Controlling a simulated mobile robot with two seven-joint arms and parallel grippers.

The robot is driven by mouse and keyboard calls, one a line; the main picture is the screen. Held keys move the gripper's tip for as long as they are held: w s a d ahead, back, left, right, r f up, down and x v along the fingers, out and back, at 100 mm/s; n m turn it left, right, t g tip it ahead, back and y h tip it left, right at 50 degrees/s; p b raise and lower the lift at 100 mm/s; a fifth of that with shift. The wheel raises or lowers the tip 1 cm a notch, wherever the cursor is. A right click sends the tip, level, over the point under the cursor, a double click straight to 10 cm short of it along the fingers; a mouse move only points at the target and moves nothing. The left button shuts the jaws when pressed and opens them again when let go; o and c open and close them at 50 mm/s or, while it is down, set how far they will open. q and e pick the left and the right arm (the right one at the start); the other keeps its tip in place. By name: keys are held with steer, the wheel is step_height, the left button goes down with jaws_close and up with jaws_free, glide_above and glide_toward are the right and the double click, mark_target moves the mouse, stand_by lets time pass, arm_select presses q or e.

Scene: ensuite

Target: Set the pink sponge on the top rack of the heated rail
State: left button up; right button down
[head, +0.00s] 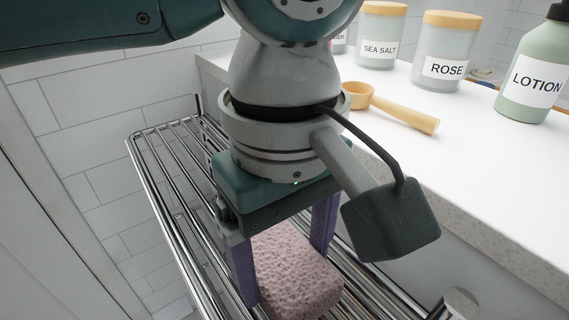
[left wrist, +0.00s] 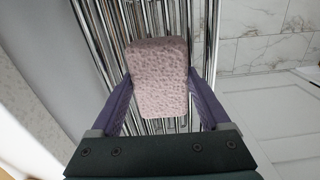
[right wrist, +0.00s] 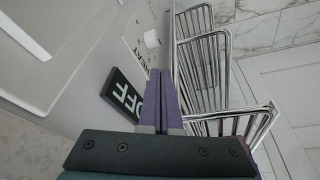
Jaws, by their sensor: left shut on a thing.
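The pink sponge (head: 290,270) is a pitted block between the two purple fingers of my left gripper (head: 284,278). In the left wrist view the sponge (left wrist: 158,78) is gripped on both sides, with rack bars behind it. The top rack of the heated rail (head: 165,150) is a shelf of chrome bars under the gripper. I cannot tell whether the sponge touches the bars. In the right wrist view my right gripper (right wrist: 160,80) has its fingers together with nothing between them. The rail (right wrist: 215,60) stands beyond it, to the right.
A white counter (head: 460,150) borders the rack on the right. On it stand a lotion bottle (head: 535,75), a rose jar (head: 447,50), a sea salt jar (head: 381,38) and a wooden scoop (head: 405,112).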

mark_target(285, 261)
arm_select(q)
steer(key=o, duration=1.4)
steer(key=shift+o, duration=0.2)
step_height(285, 261, up, 12)
steer(key=p, duration=0.3)
steer(key=shift+r, duration=0.15)
